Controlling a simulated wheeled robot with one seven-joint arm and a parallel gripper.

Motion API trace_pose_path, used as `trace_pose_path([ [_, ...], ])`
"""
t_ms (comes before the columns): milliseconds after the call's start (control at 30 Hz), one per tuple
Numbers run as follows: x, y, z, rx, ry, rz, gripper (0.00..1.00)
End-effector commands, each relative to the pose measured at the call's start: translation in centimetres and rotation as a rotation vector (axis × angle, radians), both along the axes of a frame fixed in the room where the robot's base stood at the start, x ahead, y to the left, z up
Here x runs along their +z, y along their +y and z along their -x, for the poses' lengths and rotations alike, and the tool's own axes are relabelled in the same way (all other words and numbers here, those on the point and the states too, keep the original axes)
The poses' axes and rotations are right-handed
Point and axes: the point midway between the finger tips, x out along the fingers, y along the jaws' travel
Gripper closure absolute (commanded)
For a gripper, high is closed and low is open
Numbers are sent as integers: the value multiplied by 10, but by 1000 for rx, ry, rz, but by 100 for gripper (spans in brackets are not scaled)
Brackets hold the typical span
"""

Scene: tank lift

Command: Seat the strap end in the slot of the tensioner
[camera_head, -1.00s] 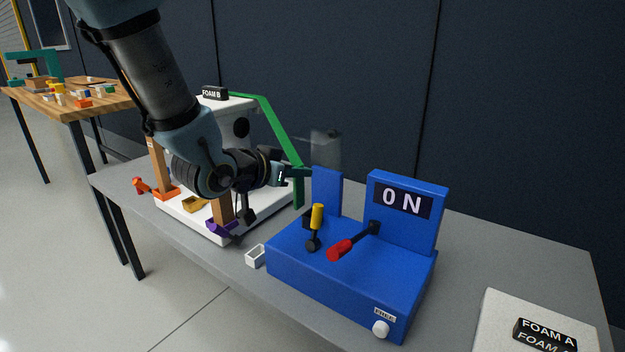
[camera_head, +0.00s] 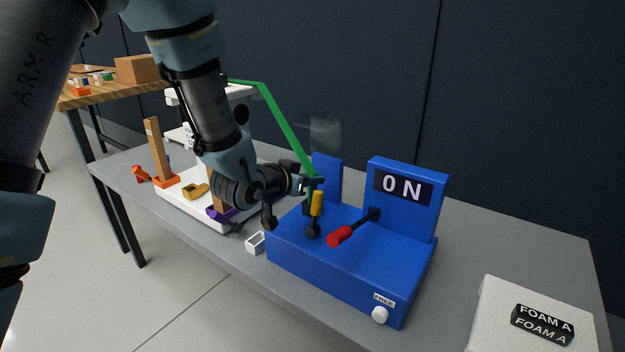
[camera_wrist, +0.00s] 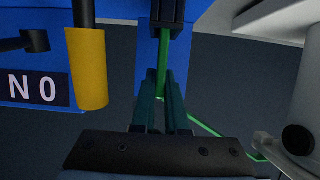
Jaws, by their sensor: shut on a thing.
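My gripper (camera_head: 314,182) is shut on the green strap (camera_head: 284,121) beside the blue upright of the tensioner (camera_head: 335,278). In the wrist view, my gripper (camera_wrist: 163,78) has the strap end (camera_wrist: 162,60) between its fingertips. The strap end reaches up to a dark slotted block (camera_wrist: 171,20) in front of the blue plate. It lines up with the block's gap, but I cannot tell how deep it sits. In the head view, the block is mostly hidden by the yellow-handled lever (camera_head: 317,204) and my gripper.
A red-handled lever (camera_head: 340,236) and an ON display (camera_head: 403,187) are on the tensioner. A white knob (camera_head: 380,315) under a FREE label is on its front. The yellow handle (camera_wrist: 87,68) stands close left in the wrist view. A FOAM A block (camera_head: 542,325) lies right.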

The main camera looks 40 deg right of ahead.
Motion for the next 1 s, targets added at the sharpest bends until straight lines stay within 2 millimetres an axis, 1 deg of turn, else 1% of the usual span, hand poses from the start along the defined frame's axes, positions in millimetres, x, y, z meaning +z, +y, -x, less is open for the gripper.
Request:
trace_pose_path([
  [233,-5,0,0,0,0,0,100],
  [267,-4,0,0,0,0,0,86],
  [500,-3,0,0,0,0,0,59],
  [733,-3,0,0,0,0,0,58],
  [867,3,0,0,0,0,0,58],
  [967,6,12,2,1,1,-1,58],
  [1000,9,19,4,2,0,-1,58],
])
